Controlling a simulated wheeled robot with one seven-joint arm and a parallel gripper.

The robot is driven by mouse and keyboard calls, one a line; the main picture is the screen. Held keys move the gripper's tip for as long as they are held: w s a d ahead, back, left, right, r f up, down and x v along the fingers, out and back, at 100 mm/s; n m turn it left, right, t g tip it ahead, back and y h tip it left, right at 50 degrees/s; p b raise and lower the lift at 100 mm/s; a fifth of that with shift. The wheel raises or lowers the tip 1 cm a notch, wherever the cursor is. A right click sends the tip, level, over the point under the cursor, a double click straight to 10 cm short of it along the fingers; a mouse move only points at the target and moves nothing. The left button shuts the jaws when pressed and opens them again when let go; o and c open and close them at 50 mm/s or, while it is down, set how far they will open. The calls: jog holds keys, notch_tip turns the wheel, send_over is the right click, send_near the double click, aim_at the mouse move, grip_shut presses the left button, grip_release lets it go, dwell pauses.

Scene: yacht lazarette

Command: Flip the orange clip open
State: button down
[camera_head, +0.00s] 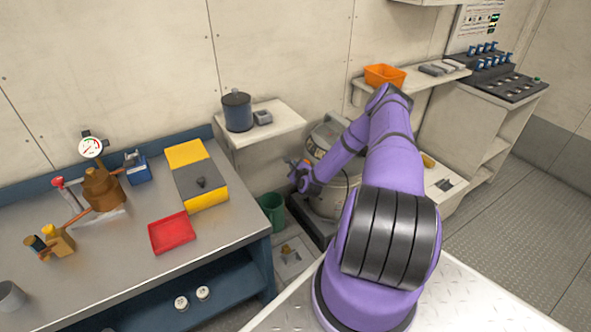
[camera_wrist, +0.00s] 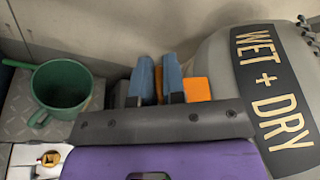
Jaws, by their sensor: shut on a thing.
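My gripper (camera_wrist: 157,66) is at the left side of a grey wet + dry vacuum (camera_wrist: 215,70) in the wrist view. Its two blue fingers stand close together, with a strip of the orange clip (camera_wrist: 158,86) between them. A second orange piece (camera_wrist: 197,90) shows just right of the right finger; I cannot tell whether it belongs to the clip. The fingers and the dark gripper body hide the clip's lower part. In the head view my gripper (camera_head: 301,176) is beside the vacuum (camera_head: 326,206), and my purple arm covers much of the vacuum.
A green container with a handle (camera_wrist: 62,84) stands left of the gripper in the wrist view. A small shelf (camera_head: 268,126) with a blue-grey pot (camera_head: 237,112) hangs above. The workbench (camera_head: 120,262) is to the left. An orange bin (camera_head: 384,75) sits on the back shelf.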

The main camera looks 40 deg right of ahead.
jog(key=shift+s+a+r+m, duration=0.1)
jog(key=shift+r+m, duration=0.15)
jog(key=shift+m, duration=0.25)
jog(key=shift+y, duration=0.3)
jog(key=c, duration=1.2)
grip_release()
jog(key=shift+r, duration=0.15)
jog(key=v, duration=1)
jog(key=shift+s+a+r, duration=0.15)
jog(key=shift+s, duration=0.1)
